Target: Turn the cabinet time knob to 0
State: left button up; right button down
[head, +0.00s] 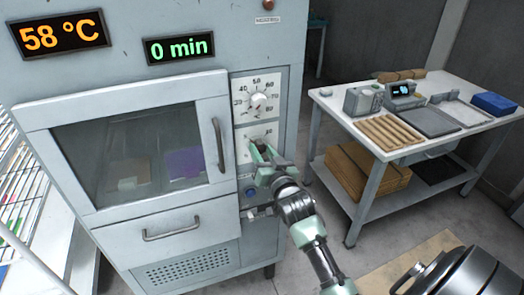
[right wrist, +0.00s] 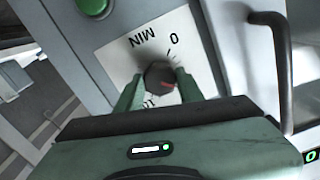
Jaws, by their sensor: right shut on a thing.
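The grey cabinet (head: 200,80) has a time display (head: 180,48) reading "0 min" in green. The time knob's white dial plate (head: 262,130) is low on the right panel, mostly hidden by my right gripper (head: 262,165). In the right wrist view the dark round time knob (right wrist: 160,77) sits between the two green fingers of my right gripper (right wrist: 157,85), which are shut on its sides. A red mark shows on the knob. The plate (right wrist: 150,45) shows "MIN" and "0", rotated in this view. My left gripper is not in view.
Above is the temperature knob (head: 258,101); its display (head: 60,35) reads 58 °C. The door handle (head: 218,145) stands out left of the dials. A blue button (head: 250,192) sits below; a green button (right wrist: 95,5) shows in the wrist view. A workbench (head: 335,105) stands at right.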

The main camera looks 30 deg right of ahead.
jog(key=n+p, duration=0.1)
jog(key=n, duration=0.3)
jog(key=shift+r+p, duration=0.1)
jog(key=shift+p, duration=0.2)
jog(key=n+p, duration=0.1)
jog(key=n, duration=0.3)
jog(key=shift+n, duration=0.3)
jog(key=n+p, duration=0.1)
jog(key=n, duration=0.3)
jog(key=shift+n, duration=2.3)
jog(key=c, duration=0.9)
grip_release()
